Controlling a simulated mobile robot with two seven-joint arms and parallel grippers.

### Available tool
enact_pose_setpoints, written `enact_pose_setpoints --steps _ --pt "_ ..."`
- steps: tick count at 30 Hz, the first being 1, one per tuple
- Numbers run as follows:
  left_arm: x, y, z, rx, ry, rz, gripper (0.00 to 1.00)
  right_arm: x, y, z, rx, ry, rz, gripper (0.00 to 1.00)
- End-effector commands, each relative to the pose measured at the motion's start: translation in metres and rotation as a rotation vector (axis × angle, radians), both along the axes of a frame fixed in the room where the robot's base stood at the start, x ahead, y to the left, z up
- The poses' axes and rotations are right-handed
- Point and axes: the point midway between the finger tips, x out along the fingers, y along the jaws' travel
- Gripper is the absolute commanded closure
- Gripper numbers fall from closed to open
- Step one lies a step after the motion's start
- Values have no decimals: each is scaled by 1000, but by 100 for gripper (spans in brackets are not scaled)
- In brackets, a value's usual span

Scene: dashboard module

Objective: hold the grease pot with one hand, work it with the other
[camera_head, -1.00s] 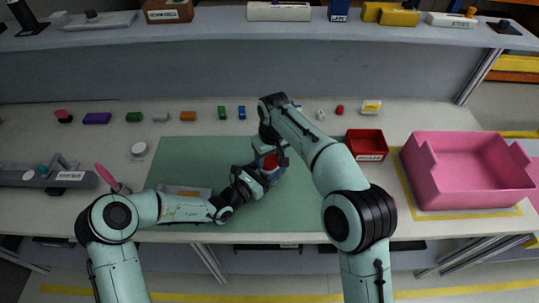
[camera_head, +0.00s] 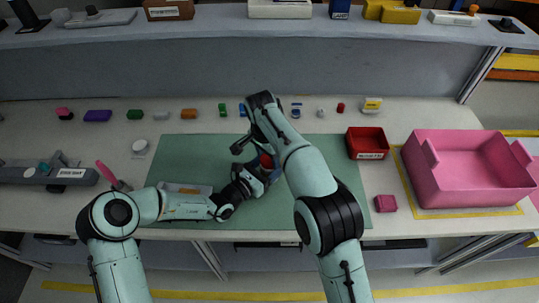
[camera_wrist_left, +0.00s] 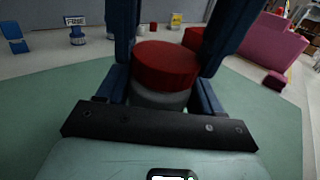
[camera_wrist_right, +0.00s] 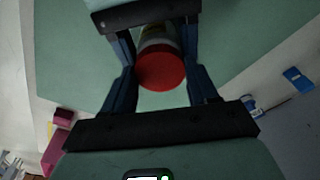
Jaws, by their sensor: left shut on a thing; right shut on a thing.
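The grease pot, with a red lid (camera_head: 266,161) and a grey body (camera_wrist_left: 160,98), is over the green mat (camera_head: 330,205). My left gripper (camera_head: 262,177) is shut on the pot, with a blue finger on each side in the left wrist view. My right gripper (camera_wrist_right: 160,78) is shut on the pot from the other side, its fingers flanking the red lid (camera_wrist_right: 160,70) in the right wrist view. In the head view my right arm and hand hide part of the pot. I cannot tell how tightly the lid sits.
A red bin (camera_head: 367,143) and a large pink crate (camera_head: 470,190) stand at right. A magenta block (camera_head: 385,203) lies near the front edge. Small coloured parts line the back of the table. A grey tray (camera_head: 181,187) lies by my left forearm.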

Motion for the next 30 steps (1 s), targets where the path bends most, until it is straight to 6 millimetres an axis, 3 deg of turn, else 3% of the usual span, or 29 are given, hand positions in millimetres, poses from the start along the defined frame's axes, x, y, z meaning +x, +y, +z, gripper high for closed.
enact_pose_setpoints --steps 12,15,20,21,23,30 --pt "0 0 0 0 0 0 100 4 0 -1 1 -4 -1014 74" --pt "0 0 0 0 0 0 100 5 0 -1 0 -3 -1186 74" --pt "0 0 0 1 1 0 100 4 1 0 2 -2 -1197 74" --pt "0 0 0 1 1 0 100 4 1 0 2 -2 -1196 32" --pt "0 0 0 1 1 0 100 4 1 0 2 -2 -1196 12" --pt "0 0 0 1 1 0 100 4 1 0 1 -1 -1194 12"
